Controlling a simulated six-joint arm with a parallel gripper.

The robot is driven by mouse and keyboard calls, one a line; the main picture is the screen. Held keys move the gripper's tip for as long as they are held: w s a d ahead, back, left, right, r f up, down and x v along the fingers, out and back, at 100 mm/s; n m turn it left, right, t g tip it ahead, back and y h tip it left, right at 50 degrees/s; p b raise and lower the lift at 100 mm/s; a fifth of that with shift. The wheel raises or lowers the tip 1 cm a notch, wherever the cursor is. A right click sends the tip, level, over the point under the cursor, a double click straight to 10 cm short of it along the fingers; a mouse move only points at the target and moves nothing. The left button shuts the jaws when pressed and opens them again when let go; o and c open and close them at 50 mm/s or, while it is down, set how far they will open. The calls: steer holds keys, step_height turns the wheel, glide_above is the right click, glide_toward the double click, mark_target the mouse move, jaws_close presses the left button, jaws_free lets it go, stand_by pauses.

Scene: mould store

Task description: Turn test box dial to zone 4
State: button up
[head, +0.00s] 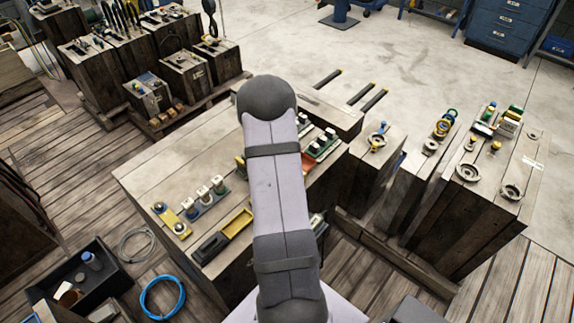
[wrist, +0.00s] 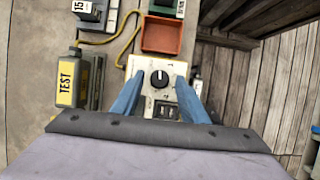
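The test box (wrist: 148,110) shows in the wrist view as a pale panel with a round black dial (wrist: 160,78). The dial's white mark points roughly up in the picture. Small markings around it are too small to read surely. Below the dial is a dark block of switches or sockets (wrist: 165,109). My gripper (wrist: 160,82) is open, with one blue finger on each side of the dial. I see no clear contact with it, and the height of the fingertips above the panel cannot be told. In the head view my arm hides the gripper and the dial.
A yellow tester marked TEST (wrist: 67,83) lies left of the box, with a yellow cable (wrist: 128,45). A red tray (wrist: 161,35) sits beyond the dial. The bench (head: 160,180) also carries a yellow tray (head: 237,222). Wooden crates (head: 445,190) stand right, across a gap.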

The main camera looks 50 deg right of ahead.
jaws_close()
